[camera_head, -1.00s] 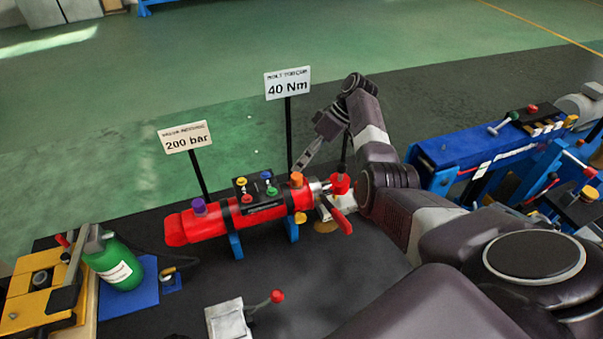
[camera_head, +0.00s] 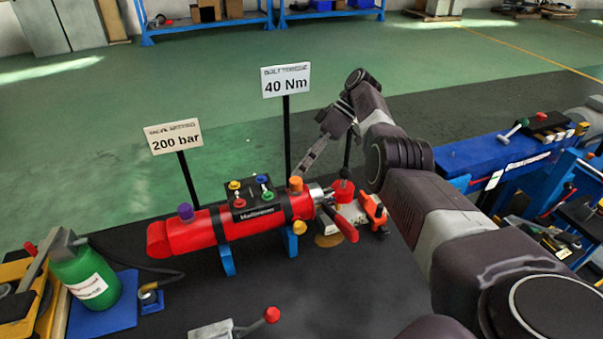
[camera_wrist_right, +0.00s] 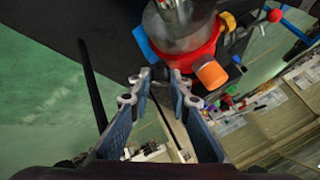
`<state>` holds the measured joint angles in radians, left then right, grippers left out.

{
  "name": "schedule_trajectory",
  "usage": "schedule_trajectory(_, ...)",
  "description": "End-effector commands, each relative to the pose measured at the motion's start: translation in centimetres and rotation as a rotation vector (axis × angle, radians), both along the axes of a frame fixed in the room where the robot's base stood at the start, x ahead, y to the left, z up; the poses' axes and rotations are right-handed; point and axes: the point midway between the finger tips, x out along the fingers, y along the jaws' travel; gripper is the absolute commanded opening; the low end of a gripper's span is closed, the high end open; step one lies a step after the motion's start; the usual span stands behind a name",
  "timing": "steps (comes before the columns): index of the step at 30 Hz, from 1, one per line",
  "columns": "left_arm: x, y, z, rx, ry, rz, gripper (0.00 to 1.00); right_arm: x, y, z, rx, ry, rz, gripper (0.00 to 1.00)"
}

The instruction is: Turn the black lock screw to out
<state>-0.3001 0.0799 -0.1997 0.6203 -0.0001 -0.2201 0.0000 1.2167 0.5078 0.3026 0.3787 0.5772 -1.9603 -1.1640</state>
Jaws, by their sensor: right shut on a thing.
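The red cylinder (camera_head: 215,230) lies on blue supports above the dark table, with coloured knobs on top. The orange knob (camera_head: 296,184) stands near its right, metal end. My right gripper (camera_head: 300,171) reaches down from the upper right, its tips just above and beside the orange knob. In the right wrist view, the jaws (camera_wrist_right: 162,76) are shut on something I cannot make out. The orange knob (camera_wrist_right: 210,73) shows right of the tips, apart from them. I cannot clearly pick out the black lock screw. My left gripper is not in view.
Sign posts carry the 200 bar (camera_head: 173,136) and 40 Nm (camera_head: 286,80) signs behind the cylinder. A red lever (camera_head: 341,222) juts out at its right end. A green bottle (camera_head: 86,278) stands at the left. The table front is mostly clear.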

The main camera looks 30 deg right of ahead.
Motion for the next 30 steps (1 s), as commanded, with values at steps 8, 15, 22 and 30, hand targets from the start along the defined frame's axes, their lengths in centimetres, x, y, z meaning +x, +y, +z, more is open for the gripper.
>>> schedule_trajectory(8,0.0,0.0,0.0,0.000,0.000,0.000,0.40,0.1,-0.1,0.1,-0.001,-0.004,0.001,0.00)
schedule_trajectory(15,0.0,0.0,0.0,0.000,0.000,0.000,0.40,0.1,0.0,0.1,0.000,-0.002,0.001,0.32)
schedule_trajectory(22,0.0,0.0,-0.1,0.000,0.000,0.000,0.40,0.0,0.0,0.0,0.000,-0.001,0.001,0.36)
schedule_trajectory(30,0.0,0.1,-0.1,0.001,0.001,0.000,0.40,0.1,-0.1,1.7,-0.002,-0.003,0.001,0.36)
